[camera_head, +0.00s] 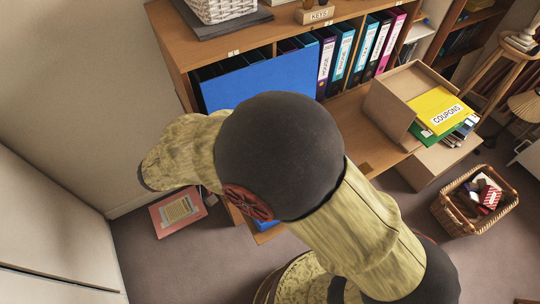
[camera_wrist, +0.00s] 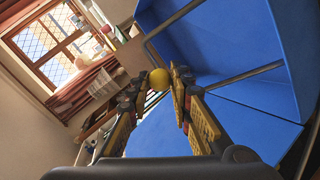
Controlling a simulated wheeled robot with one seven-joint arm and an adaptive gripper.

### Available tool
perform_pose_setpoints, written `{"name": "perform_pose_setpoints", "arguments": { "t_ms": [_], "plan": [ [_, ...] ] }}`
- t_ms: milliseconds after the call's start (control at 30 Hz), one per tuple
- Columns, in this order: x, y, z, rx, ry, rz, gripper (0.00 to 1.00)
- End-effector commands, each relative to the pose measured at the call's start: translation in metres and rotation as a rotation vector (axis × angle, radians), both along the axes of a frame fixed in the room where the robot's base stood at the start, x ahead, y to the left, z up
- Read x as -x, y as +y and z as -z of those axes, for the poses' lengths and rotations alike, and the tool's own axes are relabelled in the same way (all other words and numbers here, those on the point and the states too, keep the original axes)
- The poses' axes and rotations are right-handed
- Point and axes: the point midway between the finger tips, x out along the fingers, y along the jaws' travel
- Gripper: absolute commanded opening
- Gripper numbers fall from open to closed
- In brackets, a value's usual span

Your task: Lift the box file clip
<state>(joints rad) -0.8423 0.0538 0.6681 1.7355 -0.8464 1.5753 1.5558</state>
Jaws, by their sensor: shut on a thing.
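In the wrist view, the blue box file (camera_wrist: 235,45) stands open, with its blue panels filling the right side. The box file clip (camera_wrist: 245,76) is a thin metal bar across the blue interior. A round yellow knob (camera_wrist: 160,79) sits between the fingertips of my gripper (camera_wrist: 158,84), which is shut on it. The knob appears to belong to the clip; the joint between them is partly hidden. In the head view, a large blue panel of the box file (camera_head: 265,82) shows in front of the shelf, and my arm hides the gripper and clip.
A wooden shelf (camera_head: 215,52) holds several upright binders (camera_head: 345,52) right of the box file. An open cardboard box (camera_head: 392,105) with a yellow coupons folder (camera_head: 441,109) sits further right. A wicker basket (camera_head: 462,220) and a pink folder (camera_head: 176,212) are on the floor.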

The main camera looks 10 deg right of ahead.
Motion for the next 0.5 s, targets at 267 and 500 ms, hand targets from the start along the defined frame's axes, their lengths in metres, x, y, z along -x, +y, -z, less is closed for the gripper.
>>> {"name": "perform_pose_setpoints", "arguments": {
  "t_ms": [267,500],
  "plan": [
    [0.006,0.017,-0.005,-0.003,0.000,-0.001,0.00],
    [0.005,0.016,-0.005,-0.003,0.000,-0.001,0.00]
  ]
}}
